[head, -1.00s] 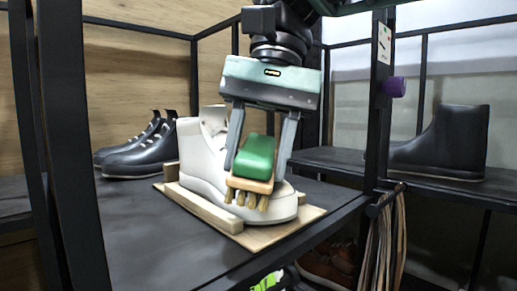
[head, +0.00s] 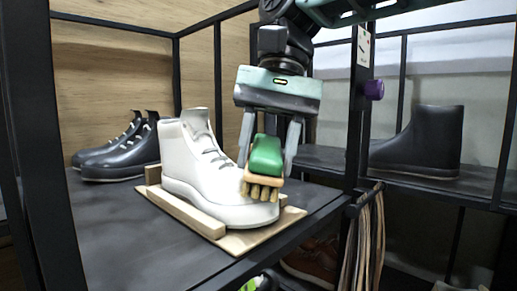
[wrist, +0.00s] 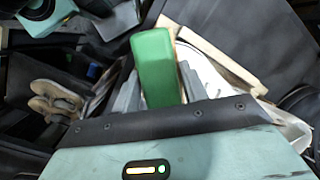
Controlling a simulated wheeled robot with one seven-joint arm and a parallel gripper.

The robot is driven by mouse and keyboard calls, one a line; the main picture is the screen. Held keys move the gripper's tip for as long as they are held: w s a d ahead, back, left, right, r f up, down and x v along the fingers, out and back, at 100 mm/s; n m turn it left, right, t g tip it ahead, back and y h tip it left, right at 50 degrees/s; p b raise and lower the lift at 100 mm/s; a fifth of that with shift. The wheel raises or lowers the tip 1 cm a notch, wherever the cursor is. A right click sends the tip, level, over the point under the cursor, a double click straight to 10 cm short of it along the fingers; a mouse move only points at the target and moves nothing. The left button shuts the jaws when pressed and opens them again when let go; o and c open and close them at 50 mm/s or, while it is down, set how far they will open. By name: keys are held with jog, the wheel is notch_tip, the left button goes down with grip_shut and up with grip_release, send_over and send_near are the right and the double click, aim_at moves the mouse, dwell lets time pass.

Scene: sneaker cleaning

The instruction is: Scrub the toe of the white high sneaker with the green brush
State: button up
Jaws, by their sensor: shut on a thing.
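The white high sneaker (head: 202,165) stands upright on a wooden board with side rails (head: 185,212), its toe pointing right and towards the front. My gripper (head: 268,165) is shut on the green brush (head: 266,155) and holds it over the toe. The brush's tan bristles point down and overlap the toe's upper side in the head view; whether they press on it cannot be told exactly. In the wrist view the green brush (wrist: 156,65) lies between the fingers and hides part of the white sneaker (wrist: 200,70).
Dark shoes (head: 122,150) stand behind the sneaker at left. A dark boot (head: 422,140) is on the right shelf. A black post (head: 358,110) with a purple knob (head: 374,90) rises right of my gripper. Brown cords (head: 362,240) hang below. The shelf's front left is bare.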

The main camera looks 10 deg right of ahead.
jog(key=shift+w+d+p, duration=0.25)
jog(key=shift+w+d, duration=0.15)
jog(key=shift+d, duration=0.2)
jog(key=shift+w+d+p, duration=0.25)
jog(key=shift+w+d, duration=0.15)
jog(key=shift+d, duration=0.2)
jog(key=shift+s+a+p, duration=0.2)
jog(key=shift+s+a, duration=0.35)
jog(key=shift+a, duration=0.25)
jog(key=shift+s+a+p, duration=0.2)
jog(key=shift+s+a, duration=0.35)
jog(key=shift+a, duration=0.25)
jog(key=shift+s+a+f+p, duration=0.1)
jog(key=shift+s+a, duration=0.3)
jog(key=shift+a, duration=0.2)
jog(key=shift+s+a+r+p, duration=0.1)
jog(key=shift+s+a, duration=0.25)
jog(key=shift+a, duration=0.2)
jog(key=shift+s+a+f+p, duration=0.1)
jog(key=shift+s+a, duration=0.3)
jog(key=shift+a, duration=0.2)
jog(key=r+p, duration=0.1)
jog(key=r, duration=0.1)
jog(key=r+p, duration=0.2)
jog(key=s+d+r+p, duration=0.1)
jog(key=r+p, duration=0.1)
jog(key=shift+s, duration=0.1)
